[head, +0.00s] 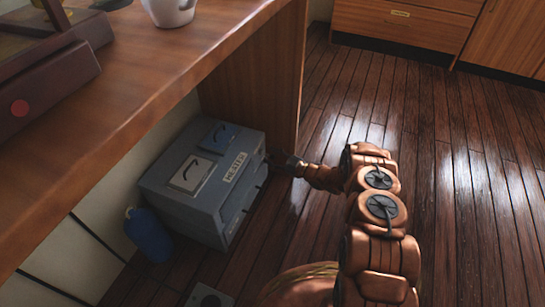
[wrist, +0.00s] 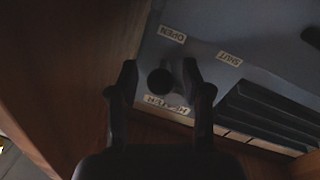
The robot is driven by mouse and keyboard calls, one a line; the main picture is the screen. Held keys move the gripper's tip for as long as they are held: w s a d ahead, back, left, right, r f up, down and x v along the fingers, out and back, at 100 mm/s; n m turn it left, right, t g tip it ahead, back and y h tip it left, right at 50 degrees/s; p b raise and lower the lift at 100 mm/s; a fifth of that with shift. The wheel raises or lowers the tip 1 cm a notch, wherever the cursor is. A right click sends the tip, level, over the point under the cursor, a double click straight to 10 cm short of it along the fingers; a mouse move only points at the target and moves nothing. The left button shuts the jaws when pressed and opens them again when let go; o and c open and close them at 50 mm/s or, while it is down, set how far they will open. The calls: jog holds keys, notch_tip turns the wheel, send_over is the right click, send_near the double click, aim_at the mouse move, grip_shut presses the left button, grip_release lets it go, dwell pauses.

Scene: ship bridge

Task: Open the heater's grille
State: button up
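The heater (head: 225,205) is a grey box with a HEATER label, standing on the floor beneath the wooden desk. In the wrist view its front face (wrist: 200,20) carries OPEN, SHUT and HEATER labels. A dark round knob (wrist: 160,82) shows near the OPEN label. The grille (wrist: 270,118) is a set of dark slats to the right of the knob; I cannot tell how far they are turned. My gripper (wrist: 160,70) is open, with one finger on each side of the knob and a gap on both sides. In the head view my gripper (head: 279,160) is at the heater's front, its fingertips small and dark.
The desk (head: 170,70) overhangs the heater, and its wooden side panel (head: 255,75) stands close behind my gripper. A blue cylinder (head: 150,234) stands left of the heater. A white mug (head: 170,10) is on the desk. The plank floor (head: 470,190) to the right is clear.

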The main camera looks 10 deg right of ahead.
jog(key=v, duration=1.2)
dwell(0.5)
